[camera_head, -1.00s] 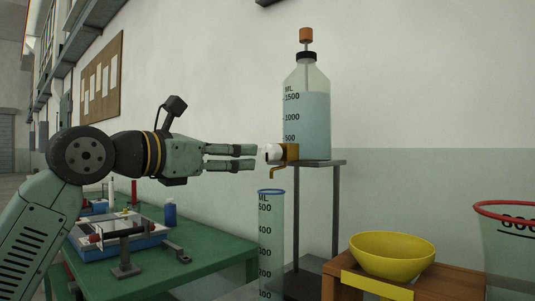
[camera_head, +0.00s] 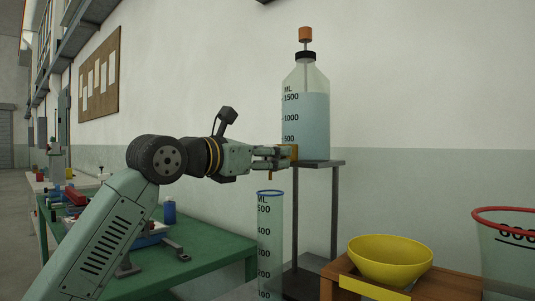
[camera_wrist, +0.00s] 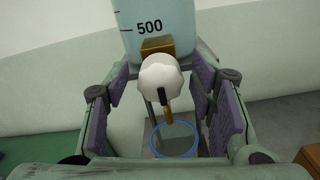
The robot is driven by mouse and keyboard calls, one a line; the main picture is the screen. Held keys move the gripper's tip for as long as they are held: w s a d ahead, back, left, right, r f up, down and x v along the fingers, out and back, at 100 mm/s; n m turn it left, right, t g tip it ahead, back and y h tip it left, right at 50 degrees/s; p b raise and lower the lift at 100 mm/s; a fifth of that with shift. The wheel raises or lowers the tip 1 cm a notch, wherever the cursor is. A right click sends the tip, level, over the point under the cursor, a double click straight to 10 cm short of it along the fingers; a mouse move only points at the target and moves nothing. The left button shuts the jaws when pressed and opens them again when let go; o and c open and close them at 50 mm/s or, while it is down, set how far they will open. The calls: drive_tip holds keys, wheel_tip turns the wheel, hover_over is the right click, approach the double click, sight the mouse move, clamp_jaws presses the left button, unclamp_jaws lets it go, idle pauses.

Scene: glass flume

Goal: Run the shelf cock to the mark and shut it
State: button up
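A clear bottle (camera_head: 305,125) of pale blue liquid stands on a grey shelf stand (camera_head: 322,163), its liquid top near the 1500 mark. The brass cock (camera_head: 294,150) is low on the bottle's left side, partly hidden by my fingers. Its white knob (camera_wrist: 161,82) and brass spout (camera_wrist: 168,115) show in the wrist view. My gripper (camera_head: 284,156) is open, a finger on each side of the knob, with gaps between the finger pads and the knob. A tall graduated cylinder (camera_head: 269,245) with a blue rim (camera_wrist: 174,140) stands below the spout; I see no liquid in it.
A yellow bowl (camera_head: 390,261) sits on a wooden stand (camera_head: 450,281) at the right, with a large red-rimmed vessel (camera_head: 505,255) beyond it. A green table (camera_head: 215,255) at the left carries a blue bottle (camera_head: 169,212) and several other items, partly behind my arm.

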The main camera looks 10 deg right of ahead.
drive_tip(key=c, duration=1.1)
drive_tip(key=shift+n, duration=0.3)
drive_tip(key=n+b, duration=0.1)
drive_tip(key=n, duration=0.4)
drive_tip(key=shift+n+b, duration=0.5)
drive_tip(key=shift+n, duration=1.1)
drive_tip(key=o, duration=1.2)
drive_tip(key=shift+c, duration=0.2)
